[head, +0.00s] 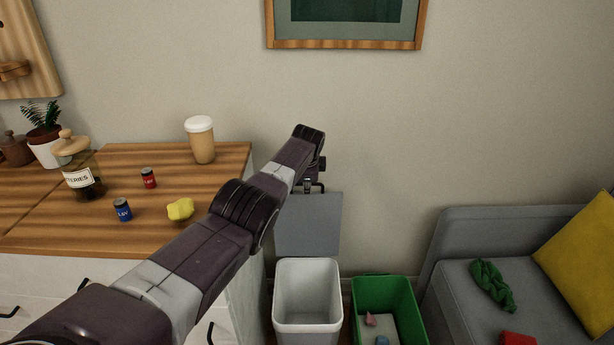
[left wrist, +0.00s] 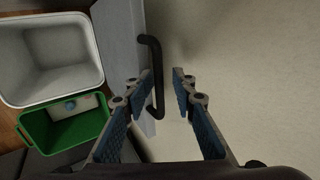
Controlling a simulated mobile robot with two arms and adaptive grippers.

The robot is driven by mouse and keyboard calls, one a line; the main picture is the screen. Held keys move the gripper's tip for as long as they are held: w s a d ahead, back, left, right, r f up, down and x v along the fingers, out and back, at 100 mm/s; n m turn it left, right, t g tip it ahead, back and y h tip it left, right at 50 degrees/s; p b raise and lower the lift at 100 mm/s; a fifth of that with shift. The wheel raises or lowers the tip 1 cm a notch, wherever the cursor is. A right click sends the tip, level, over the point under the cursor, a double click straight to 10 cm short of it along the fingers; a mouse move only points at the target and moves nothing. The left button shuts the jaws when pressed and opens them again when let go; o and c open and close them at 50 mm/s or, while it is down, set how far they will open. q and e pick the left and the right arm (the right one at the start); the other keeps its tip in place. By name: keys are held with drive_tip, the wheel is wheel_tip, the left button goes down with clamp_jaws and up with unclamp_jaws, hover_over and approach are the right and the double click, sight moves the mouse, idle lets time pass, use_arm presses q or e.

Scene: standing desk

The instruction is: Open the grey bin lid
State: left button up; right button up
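The grey lid (head: 308,225) stands raised, roughly upright, behind the open white bin (head: 307,328). In the left wrist view the lid (left wrist: 122,35) shows edge-on with its dark bar handle (left wrist: 156,62). My left gripper (head: 312,186) is at the lid's top edge in the head view. In the left wrist view my left gripper (left wrist: 163,72) has its fingers apart. The handle lies close beside the left finger, partly in the gap; I cannot tell if they touch. The white bin (left wrist: 50,50) looks empty. My right gripper is not in view.
A green bin (head: 415,325) with small items stands right of the white bin. A grey sofa (head: 450,275) is further right. The wooden counter (head: 225,160) at left holds a cup (head: 202,142), a jar, two small batteries and a yellow object. A wall is behind.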

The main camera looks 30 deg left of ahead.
use_arm(q)
drive_tip(key=shift+r, duration=0.1)
drive_tip(key=v, duration=1.1)
drive_tip(key=shift+s+r, duration=0.2)
drive_tip(key=shift+r, duration=0.15)
drive_tip(key=shift+d+f, duration=0.1)
